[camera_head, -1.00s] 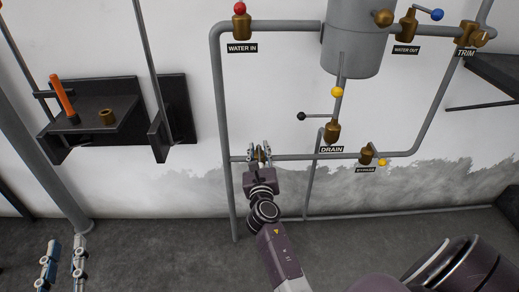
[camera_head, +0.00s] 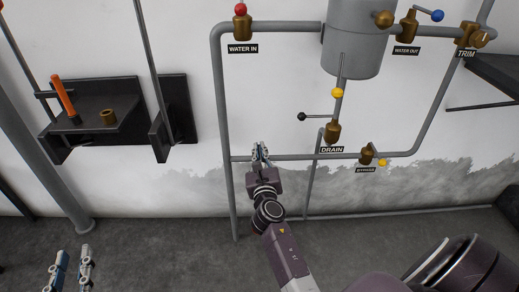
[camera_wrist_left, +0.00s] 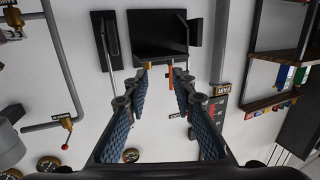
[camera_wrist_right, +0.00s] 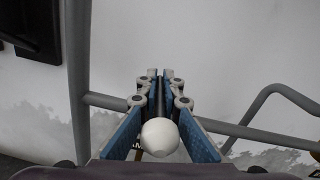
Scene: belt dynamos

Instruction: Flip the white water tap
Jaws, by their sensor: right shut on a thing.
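The white ball knob of the tap (camera_wrist_right: 160,136) shows in the right wrist view, low between the fingers of my right gripper (camera_wrist_right: 160,80). The fingers are drawn together on the tap's handle, and most of the tap is hidden by them. In the head view my right gripper (camera_head: 260,152) is at the lower horizontal pipe, left of the drain valve, and covers the tap there. My left gripper (camera_head: 71,268) is at the lower left of the head view, empty, with its fingers apart; the left wrist view (camera_wrist_left: 157,92) shows the wide gap.
The drain valve (camera_head: 332,132) with a black-knobbed lever is to the right, and the bypass valve (camera_head: 367,155) is further right. A tank (camera_head: 352,45) hangs above. A dark shelf (camera_head: 95,115) with an orange handle is at left. Pipes frame the wall around my right gripper.

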